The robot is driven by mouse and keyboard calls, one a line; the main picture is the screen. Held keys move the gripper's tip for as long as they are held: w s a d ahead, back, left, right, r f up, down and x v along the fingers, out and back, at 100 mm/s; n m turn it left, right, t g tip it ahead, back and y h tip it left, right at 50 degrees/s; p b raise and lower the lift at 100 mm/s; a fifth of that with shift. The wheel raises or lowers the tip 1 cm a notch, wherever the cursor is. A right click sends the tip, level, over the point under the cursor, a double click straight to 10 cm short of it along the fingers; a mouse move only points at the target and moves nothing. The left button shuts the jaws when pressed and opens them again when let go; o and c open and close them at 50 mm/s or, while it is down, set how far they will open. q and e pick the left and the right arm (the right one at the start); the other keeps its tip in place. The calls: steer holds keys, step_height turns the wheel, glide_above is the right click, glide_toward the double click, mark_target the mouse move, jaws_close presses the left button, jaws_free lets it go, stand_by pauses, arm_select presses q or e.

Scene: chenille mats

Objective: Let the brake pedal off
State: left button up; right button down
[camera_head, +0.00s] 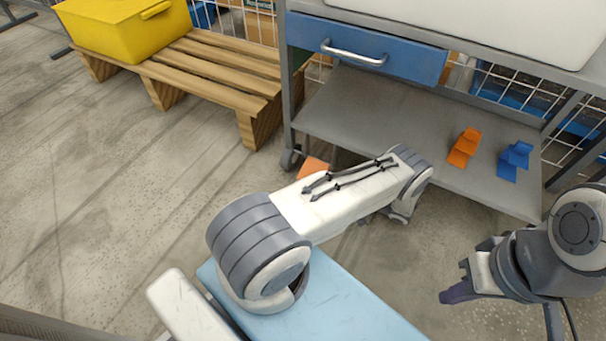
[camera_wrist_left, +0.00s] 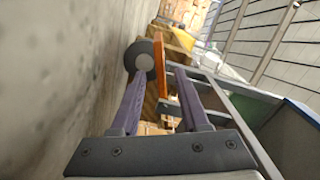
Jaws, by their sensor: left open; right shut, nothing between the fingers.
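The brake pedal is an orange plate (camera_head: 313,168) low on the cart beside a grey caster wheel (camera_head: 290,159), partly hidden by my left arm in the head view. In the left wrist view the orange pedal (camera_wrist_left: 184,83) rises beside the dark caster wheel (camera_wrist_left: 143,62). The left fingers are hidden in the head view. My right gripper (camera_head: 456,291) is shut and empty, above the floor at the right.
The grey cart's lower shelf (camera_head: 390,120) carries an orange part (camera_head: 464,147) and a blue part (camera_head: 514,160). Above it is a blue drawer (camera_head: 365,47). A wooden pallet (camera_head: 215,70) with a yellow bin (camera_head: 120,28) stands at the left. The floor at left is clear.

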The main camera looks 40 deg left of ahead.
mark_target(305, 167)
arm_select(q)
steer(key=b+x, duration=0.3)
steer(key=x, duration=0.5)
steer(key=shift+a+f, duration=0.1)
steer(key=shift+a, duration=0.15)
steer(key=shift+s+a, duration=0.15)
steer(key=shift+a, duration=0.35)
jaws_close()
stand_by(0.6)
